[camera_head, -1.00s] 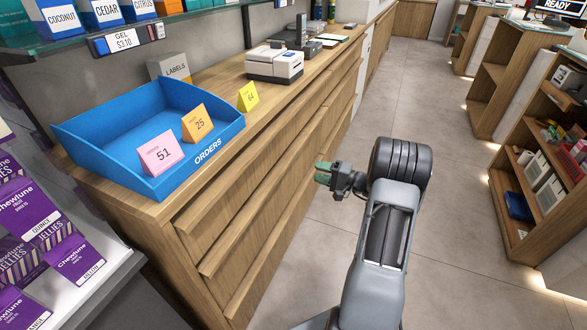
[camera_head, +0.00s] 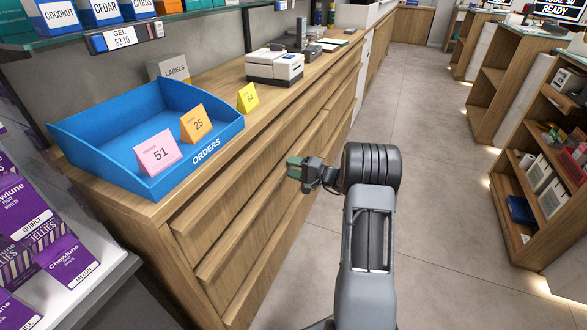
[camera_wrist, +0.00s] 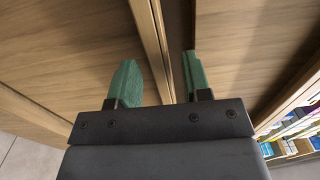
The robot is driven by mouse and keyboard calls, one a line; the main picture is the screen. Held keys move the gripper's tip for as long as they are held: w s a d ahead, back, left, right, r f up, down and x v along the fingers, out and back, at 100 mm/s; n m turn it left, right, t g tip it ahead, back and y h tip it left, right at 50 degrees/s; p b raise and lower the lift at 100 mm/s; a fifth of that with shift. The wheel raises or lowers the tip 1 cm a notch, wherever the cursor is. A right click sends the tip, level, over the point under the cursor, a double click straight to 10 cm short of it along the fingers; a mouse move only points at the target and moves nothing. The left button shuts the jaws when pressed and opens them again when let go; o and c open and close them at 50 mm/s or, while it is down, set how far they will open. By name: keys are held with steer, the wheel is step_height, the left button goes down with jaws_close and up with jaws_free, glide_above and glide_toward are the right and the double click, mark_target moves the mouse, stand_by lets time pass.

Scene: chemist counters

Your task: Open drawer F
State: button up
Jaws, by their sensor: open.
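The wooden counter (camera_head: 150,211) on the left has several drawer fronts with long horizontal wooden lips. No letter shows on them, so I cannot tell which is drawer F. My gripper (camera_head: 294,168), with green fingertips, is open and empty beside the drawer fronts in the head view. In the wrist view my gripper (camera_wrist: 160,78) has one green finger on each side of a wooden drawer lip (camera_wrist: 151,35). The lip runs between the fingers in the picture; I cannot tell whether they touch it. The drawer fronts look closed.
A blue orders tray (camera_head: 100,165) with numbered cards stands on the counter. A white printer (camera_head: 274,67) is farther back. Purple boxes (camera_head: 55,260) sit on a shelf at the left. Open shelving (camera_head: 535,190) stands at the right. The grey aisle floor (camera_head: 400,110) is clear.

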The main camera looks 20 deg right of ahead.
steer(key=shift+c, duration=0.3)
jaws_close()
